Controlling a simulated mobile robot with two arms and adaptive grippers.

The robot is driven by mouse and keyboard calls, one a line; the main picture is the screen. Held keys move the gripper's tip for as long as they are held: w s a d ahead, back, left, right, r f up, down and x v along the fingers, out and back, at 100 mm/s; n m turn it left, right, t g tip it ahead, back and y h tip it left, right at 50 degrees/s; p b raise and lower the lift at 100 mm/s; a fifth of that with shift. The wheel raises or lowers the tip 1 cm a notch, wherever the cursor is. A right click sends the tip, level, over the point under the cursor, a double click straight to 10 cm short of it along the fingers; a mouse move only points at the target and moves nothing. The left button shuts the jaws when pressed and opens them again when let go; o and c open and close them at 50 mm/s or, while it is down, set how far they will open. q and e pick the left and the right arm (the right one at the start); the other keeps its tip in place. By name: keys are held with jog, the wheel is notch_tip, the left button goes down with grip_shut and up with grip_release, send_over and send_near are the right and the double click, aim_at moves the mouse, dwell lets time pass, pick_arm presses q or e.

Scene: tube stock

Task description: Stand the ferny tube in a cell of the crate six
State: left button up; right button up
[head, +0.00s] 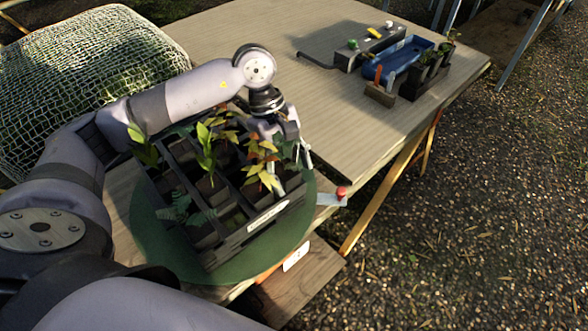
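A black crate (215,257) with several cells stands on a round green mat (150,242) on the near table. Its white label (267,213) is too small to read. Ferny dark-green foliage (181,208) shows at the crate's near left, over dark tubes. Other cells hold tubes with a yellow-green plant (206,150) and an orange-leaved plant (262,160). My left gripper (290,162) points down over the crate's right side, close beside the orange leaves. Leaves and its own body hide what is between its fingers. My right gripper is out of view.
A red-knobbed metal piece (340,193) juts from the table's right edge. Farther back stand a grey box (373,46), a blue tray (412,52) and a dark rack with small plants (428,84). The table (340,110) between is clear. A netted mound (80,75) is at left.

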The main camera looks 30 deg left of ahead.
pick_arm(q)
jog(key=v, duration=1.2)
jog(key=shift+d+r, duration=0.1)
jog(key=shift+d, duration=0.05)
